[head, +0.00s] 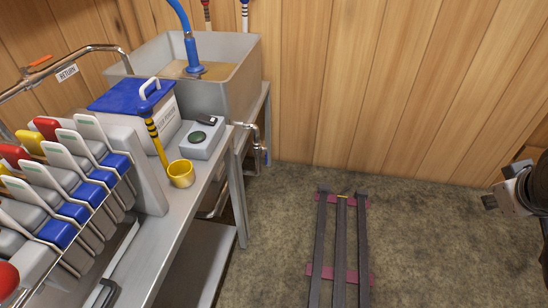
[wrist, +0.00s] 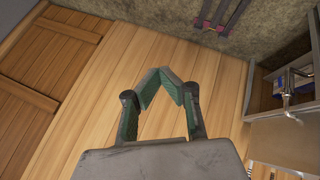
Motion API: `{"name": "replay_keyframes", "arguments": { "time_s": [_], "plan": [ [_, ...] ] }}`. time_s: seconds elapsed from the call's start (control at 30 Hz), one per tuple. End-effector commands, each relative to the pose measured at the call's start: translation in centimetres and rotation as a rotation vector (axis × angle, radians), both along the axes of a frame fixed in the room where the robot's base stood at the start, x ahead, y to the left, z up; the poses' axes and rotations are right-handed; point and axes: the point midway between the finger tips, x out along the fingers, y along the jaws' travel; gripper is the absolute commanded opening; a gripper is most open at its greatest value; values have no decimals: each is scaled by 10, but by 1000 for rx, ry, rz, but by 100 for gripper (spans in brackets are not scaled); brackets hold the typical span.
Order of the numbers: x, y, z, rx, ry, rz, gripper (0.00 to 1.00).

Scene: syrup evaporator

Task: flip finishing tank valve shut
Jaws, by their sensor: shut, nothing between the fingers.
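A grey open tank (head: 245,85) stands at the back, with amber liquid inside and a blue hose over it. A metal outlet pipe with a valve (head: 254,139) sticks out low on its right side; a small blue part hangs at its end. I cannot tell the valve handle's position. My gripper (head: 490,202) is at the far right of the head view, well apart from the tank and valve. In the wrist view my gripper (wrist: 172,76) has its fingertips together and empty. Metal pipework (wrist: 290,88) shows at that view's right edge, too small to read.
A RETURN pipe (head: 95,50) has an orange handle. Dark floor rails (head: 341,250) run down the middle; floor beside them is clear.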

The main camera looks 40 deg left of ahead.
Motion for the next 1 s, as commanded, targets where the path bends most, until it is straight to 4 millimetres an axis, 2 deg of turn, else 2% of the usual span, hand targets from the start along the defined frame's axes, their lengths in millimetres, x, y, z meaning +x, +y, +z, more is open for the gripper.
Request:
{"name": "replay_keyframes", "arguments": {
  "time_s": [0.03, 0.2, 0.37, 0.5, 0.73, 0.87, 1.0],
  "plan": [
    [15, 15, -1, -44, -9, 60, 0],
    [59, 62, -8, -211, -41, 266, 0],
    [95, 114, -23, -372, -79, 457, 0],
    [121, 164, -41, -512, -117, 620, 0],
    [149, 254, -82, -751, -189, 877, 0],
    [155, 307, -110, -890, -236, 1016, 0],
    [154, 365, -145, -1044, -290, 1160, 0]
  ]
}}
